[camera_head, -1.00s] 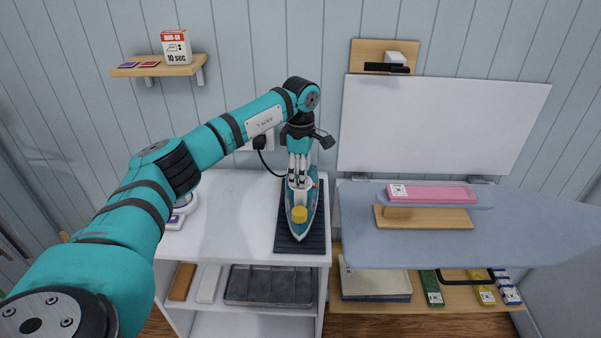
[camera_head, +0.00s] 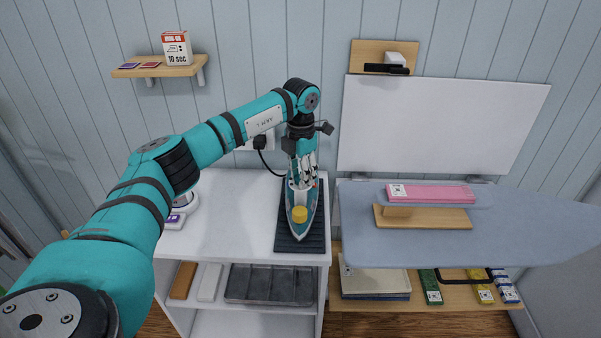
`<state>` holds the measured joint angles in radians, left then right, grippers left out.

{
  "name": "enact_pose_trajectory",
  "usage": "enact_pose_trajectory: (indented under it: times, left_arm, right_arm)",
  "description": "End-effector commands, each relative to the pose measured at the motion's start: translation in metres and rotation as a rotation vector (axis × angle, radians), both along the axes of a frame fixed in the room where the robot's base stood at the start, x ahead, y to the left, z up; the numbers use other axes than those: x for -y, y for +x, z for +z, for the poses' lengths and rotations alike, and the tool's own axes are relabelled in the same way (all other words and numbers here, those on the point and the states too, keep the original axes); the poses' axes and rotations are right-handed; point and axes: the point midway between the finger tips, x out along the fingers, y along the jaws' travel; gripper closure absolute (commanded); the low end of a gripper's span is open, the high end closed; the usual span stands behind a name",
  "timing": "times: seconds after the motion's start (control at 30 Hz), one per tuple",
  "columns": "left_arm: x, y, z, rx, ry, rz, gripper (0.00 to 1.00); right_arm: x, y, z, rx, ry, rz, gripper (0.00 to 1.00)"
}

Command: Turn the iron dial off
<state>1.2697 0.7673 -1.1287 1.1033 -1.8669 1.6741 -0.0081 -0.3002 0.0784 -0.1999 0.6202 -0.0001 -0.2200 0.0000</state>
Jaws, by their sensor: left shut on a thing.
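The iron (camera_head: 300,228) is teal and white and lies on a dark ribbed mat (camera_head: 285,243) on top of the white cabinet. A yellow round dial (camera_head: 299,214) sits on the iron's front part. My left gripper (camera_head: 303,182) reaches down over the rear of the iron, fingers at its white handle part just behind the dial. It is shut on the iron there; the exact contact is partly hidden by the fingers. My right gripper is not in view.
The ironing board (camera_head: 545,228) stands to the right with a pink block (camera_head: 435,193) and a wooden piece (camera_head: 440,218) on it. A cord runs from the wall plug (camera_head: 260,142) behind the iron. The cabinet top left of the mat is mostly clear.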

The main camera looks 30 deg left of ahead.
Motion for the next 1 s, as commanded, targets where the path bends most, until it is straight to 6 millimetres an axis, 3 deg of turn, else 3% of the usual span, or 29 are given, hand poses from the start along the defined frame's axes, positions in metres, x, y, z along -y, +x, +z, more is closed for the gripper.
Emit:
enact_pose_trajectory:
  times: [1.0]
  left_arm:
    - [0.000,0.001,0.002,0.004,0.000,0.966,1.00]
  right_arm:
    - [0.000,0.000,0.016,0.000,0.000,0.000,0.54]
